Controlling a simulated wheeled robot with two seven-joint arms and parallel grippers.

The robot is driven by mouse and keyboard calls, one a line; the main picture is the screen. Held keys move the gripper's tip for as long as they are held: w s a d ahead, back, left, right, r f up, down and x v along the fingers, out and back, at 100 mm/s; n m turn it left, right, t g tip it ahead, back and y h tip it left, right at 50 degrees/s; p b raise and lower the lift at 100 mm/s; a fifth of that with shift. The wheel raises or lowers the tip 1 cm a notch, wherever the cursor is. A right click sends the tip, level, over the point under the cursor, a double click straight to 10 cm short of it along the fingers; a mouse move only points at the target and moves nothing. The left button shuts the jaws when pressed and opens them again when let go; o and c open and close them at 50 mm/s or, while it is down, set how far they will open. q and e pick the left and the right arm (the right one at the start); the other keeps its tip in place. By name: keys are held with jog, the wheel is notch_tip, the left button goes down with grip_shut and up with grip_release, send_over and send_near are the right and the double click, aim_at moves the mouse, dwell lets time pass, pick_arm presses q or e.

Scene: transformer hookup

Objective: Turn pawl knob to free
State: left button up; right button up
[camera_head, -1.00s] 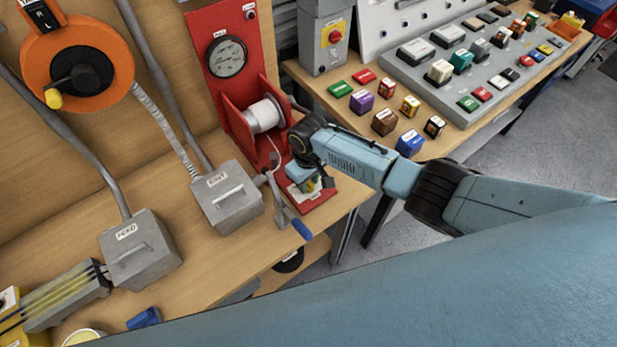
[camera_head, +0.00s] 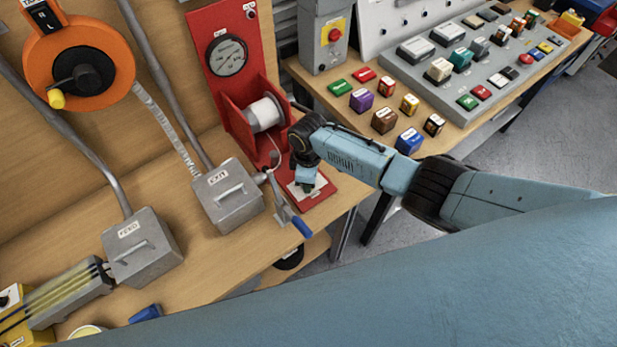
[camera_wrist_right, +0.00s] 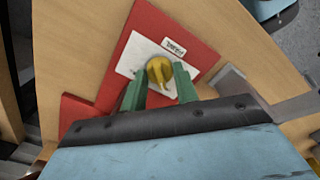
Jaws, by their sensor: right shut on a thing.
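The pawl knob (camera_wrist_right: 159,71) is a yellow round knob with a raised grip bar. It sits on a white plate (camera_wrist_right: 137,57) on a red base (camera_wrist_right: 196,51), with a small label (camera_wrist_right: 174,46) beside it. In the right wrist view my right gripper (camera_wrist_right: 158,82) has its green fingers on either side of the knob, shut on it. In the head view my right gripper (camera_head: 306,186) points down over the white plate, and the gripper hides the knob there. The label's words are too small to read surely. My left gripper is not in view.
A crank with a blue handle (camera_head: 302,227) stands just left of the red base. The winch with a white spool (camera_head: 265,113) and gauge (camera_head: 227,55) rises behind it. A grey EXIT box (camera_head: 228,196) is to the left. Coloured blocks (camera_head: 384,120) lie on the right table.

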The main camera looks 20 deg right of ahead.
dwell(0.4)
jog(key=o, duration=1)
jog(key=shift+r, duration=0.5)
notch_tip(320, 180, up, 12)
jog(key=shift+r+p, duration=0.2)
jog(key=shift+p, duration=0.75)
